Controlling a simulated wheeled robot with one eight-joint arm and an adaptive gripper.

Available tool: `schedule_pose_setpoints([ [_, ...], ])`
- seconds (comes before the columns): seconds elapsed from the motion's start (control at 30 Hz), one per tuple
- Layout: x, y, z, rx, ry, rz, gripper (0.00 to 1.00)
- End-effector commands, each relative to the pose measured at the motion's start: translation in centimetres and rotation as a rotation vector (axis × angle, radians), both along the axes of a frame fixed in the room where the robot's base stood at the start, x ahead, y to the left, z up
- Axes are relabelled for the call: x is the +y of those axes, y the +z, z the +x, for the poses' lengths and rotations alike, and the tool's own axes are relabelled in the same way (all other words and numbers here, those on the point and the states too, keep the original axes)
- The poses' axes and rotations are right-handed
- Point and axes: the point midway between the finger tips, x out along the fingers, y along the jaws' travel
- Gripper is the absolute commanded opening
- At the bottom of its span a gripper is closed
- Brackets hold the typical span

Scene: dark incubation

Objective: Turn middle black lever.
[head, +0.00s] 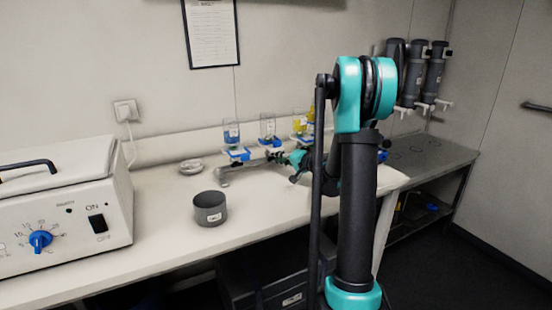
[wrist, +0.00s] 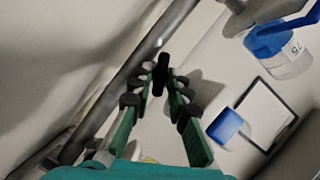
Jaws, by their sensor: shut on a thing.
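A black lever (wrist: 161,72) stands between the fingertips of my gripper (wrist: 163,78) in the wrist view. The green fingers with dark pads are closed in on it from both sides. The lever is beside a grey metal pipe (wrist: 124,82) that runs diagonally across that view. In the head view my gripper (head: 281,157) is small, at the metal pipe (head: 246,167) along the back of the white bench. The lever is too small to make out there, and my arm hides the right part of the pipe. Other levers cannot be told apart.
Bottles in blue holders, one clear (head: 232,133), stand along the pipe. A grey pot (head: 209,208) and a small glass dish (head: 191,167) are on the bench (head: 165,235). A white device (head: 70,210) fills the left end. Dark dispensers (head: 414,75) hang at right.

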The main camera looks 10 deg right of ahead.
Motion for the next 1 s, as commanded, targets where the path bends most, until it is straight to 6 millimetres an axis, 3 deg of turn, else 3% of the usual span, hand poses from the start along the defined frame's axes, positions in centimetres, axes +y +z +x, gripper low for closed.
schedule_pose_setpoints([
  [0.5,-0.17,-0.44,0.04,0.119,-0.001,0.369,0.0],
  [1.0,-0.17,-0.52,0.03,0.153,-0.001,0.469,0.0],
])
